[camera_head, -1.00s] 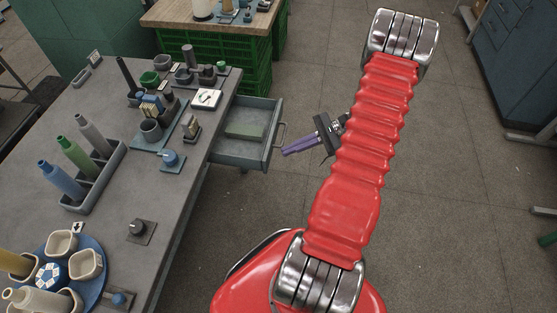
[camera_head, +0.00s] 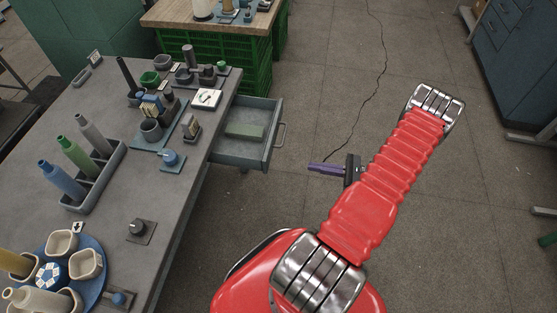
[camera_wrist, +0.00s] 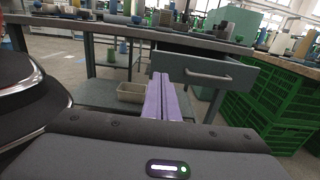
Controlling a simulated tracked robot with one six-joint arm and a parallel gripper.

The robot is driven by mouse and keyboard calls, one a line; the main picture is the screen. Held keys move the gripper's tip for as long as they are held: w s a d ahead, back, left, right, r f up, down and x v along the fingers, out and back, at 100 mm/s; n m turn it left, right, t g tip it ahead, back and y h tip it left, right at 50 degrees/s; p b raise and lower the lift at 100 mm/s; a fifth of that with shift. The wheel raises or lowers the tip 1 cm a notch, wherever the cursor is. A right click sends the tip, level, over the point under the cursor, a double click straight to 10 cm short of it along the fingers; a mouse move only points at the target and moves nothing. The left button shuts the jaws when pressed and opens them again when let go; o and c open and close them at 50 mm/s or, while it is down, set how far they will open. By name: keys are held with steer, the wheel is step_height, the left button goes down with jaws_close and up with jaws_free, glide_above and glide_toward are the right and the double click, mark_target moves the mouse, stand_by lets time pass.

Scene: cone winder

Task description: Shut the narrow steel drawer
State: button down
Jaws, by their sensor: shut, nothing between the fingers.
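The narrow steel drawer (camera_head: 238,151) juts out from the right side of the grey workbench, open, with a green block (camera_head: 244,131) lying inside. Its bar handle (camera_head: 281,135) is on the right-hand front. In the wrist view the drawer front (camera_wrist: 195,70) and its handle (camera_wrist: 208,76) show ahead, above and a little right of the fingers. My gripper (camera_head: 312,166), with purple fingers, is shut and empty, to the right of the drawer and slightly nearer than its handle, with a gap between. The fingers also show in the wrist view (camera_wrist: 162,95), pointing toward the bench.
The grey workbench (camera_head: 110,180) carries bobbins in a rack (camera_head: 93,180), cups and small fixtures. Green crates (camera_head: 258,68) stand under a wooden table behind the drawer.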

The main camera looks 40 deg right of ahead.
mark_target(268, 159)
steer(key=shift+w+a, duration=0.1)
steer(key=shift+w, duration=0.05)
steer(key=x, duration=1.3)
steer(key=shift+w+a, duration=0.2)
steer(key=shift+w, duration=0.1)
steer(key=shift+d, duration=0.15)
steer(key=shift+w+a, duration=0.15)
steer(key=shift+a, duration=0.05)
